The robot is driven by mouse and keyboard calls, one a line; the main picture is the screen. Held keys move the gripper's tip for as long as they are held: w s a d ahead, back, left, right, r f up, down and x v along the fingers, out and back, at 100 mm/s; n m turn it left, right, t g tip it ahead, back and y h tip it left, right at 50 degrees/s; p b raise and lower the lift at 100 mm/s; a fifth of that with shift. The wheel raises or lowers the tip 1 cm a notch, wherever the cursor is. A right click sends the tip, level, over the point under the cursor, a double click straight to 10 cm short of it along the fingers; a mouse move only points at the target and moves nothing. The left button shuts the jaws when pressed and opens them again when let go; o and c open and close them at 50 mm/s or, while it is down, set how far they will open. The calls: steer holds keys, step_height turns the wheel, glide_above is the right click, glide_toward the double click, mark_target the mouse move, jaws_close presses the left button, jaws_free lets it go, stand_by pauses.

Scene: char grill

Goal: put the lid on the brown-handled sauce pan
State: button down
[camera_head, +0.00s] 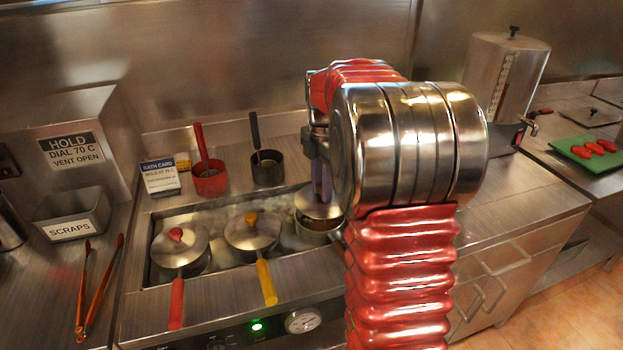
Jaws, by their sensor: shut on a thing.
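My gripper (320,186) is shut on the knob of a round steel lid (312,208); the knob itself is mostly hidden between the fingers. The lid is over a steel pan (313,231) at the right end of the bath. A strip of the pan's inside shows below the lid's front edge, so the lid appears to be a little above the pan. My arm covers the right side of the lid and pan. The pan's handle is hidden behind my arm, so its colour cannot be seen.
In the bath (155,273) are a lidded red-handled pan (176,262) and a lidded yellow-handled pan (252,240). Behind it stand a red pot (209,184) and a black pot (267,173). Tongs (98,290) and a scraps bin (72,212) are at left.

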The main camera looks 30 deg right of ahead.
mark_target(320, 195)
steer(key=shift+w+d, duration=0.1)
steer(key=shift+w, duration=0.4)
steer(key=shift+f, duration=0.15)
steer(key=shift+f, duration=2.65)
steer(key=c, duration=1.4)
jaws_free()
